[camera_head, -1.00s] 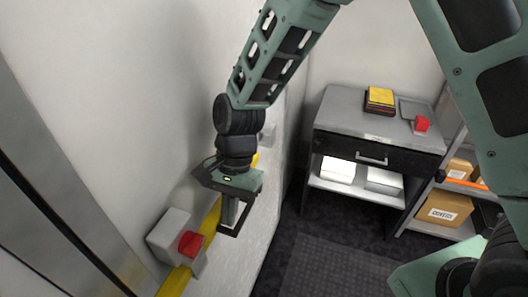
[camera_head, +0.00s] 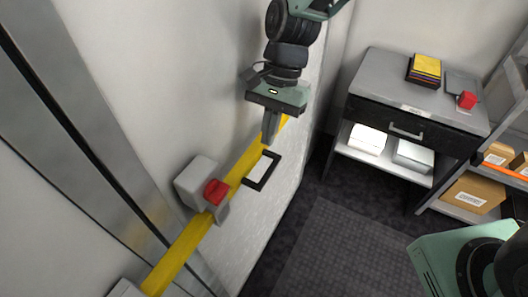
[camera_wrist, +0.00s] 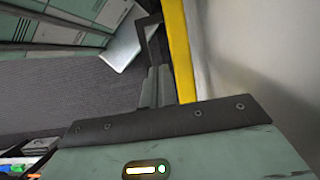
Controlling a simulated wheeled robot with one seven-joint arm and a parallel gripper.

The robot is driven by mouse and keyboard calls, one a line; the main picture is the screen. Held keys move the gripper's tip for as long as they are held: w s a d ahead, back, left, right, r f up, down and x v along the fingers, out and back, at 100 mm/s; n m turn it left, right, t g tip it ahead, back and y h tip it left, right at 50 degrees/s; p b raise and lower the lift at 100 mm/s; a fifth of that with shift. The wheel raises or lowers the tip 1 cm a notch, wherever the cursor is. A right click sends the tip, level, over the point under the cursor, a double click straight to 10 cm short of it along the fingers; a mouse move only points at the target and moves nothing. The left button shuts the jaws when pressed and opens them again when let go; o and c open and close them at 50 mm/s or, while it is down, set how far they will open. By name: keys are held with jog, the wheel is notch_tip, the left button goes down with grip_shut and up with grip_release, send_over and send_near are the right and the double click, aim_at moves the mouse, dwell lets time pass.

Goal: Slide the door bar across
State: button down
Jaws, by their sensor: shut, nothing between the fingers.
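The yellow door bar (camera_head: 190,243) runs diagonally along the pale wall in the head view, through a grey bracket (camera_head: 196,178) with a red block (camera_head: 215,191). A black rectangular loop handle (camera_head: 262,183) sticks out from the bar, right of that bracket. My gripper (camera_head: 269,138) is shut and empty, its fingertips pointing down beside the bar, near the handle's upper edge. Contact cannot be told. In the wrist view the bar (camera_wrist: 178,45) passes right of my fingers (camera_wrist: 157,85), with the handle (camera_wrist: 143,42) just beyond the tips.
Steel door-frame strips (camera_head: 75,130) line the left. A grey piece (camera_head: 125,290) sits at the bar's lower end. A grey cabinet (camera_head: 400,75) with a drawer stands at right, beside shelves with cardboard boxes (camera_head: 473,196). The dark floor mat (camera_head: 335,250) is clear.

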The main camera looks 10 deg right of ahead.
jog(key=v, duration=0.4)
jog(key=shift+w+d+r+b, duration=0.15)
jog(key=shift+w+r+b, duration=0.05)
jog(key=shift+r+b, duration=0.15)
jog(key=shift+s+f, duration=0.1)
jog(key=s+d+f+n+t+h+b, duration=0.1)
jog(key=s+d+n+b, duration=0.1)
jog(key=s+n, duration=0.5)
jog(key=s+d+f+n+t+h+b, duration=0.1)
jog(key=s+d+n, duration=0.3)
jog(key=s+n, duration=0.4)
jog(key=s+f+t+b, duration=0.1)
jog(key=s, duration=0.2)
jog(key=shift+s+d+t, duration=0.3)
jog(key=shift+s+d, duration=0.05)
jog(key=shift+d, duration=0.05)
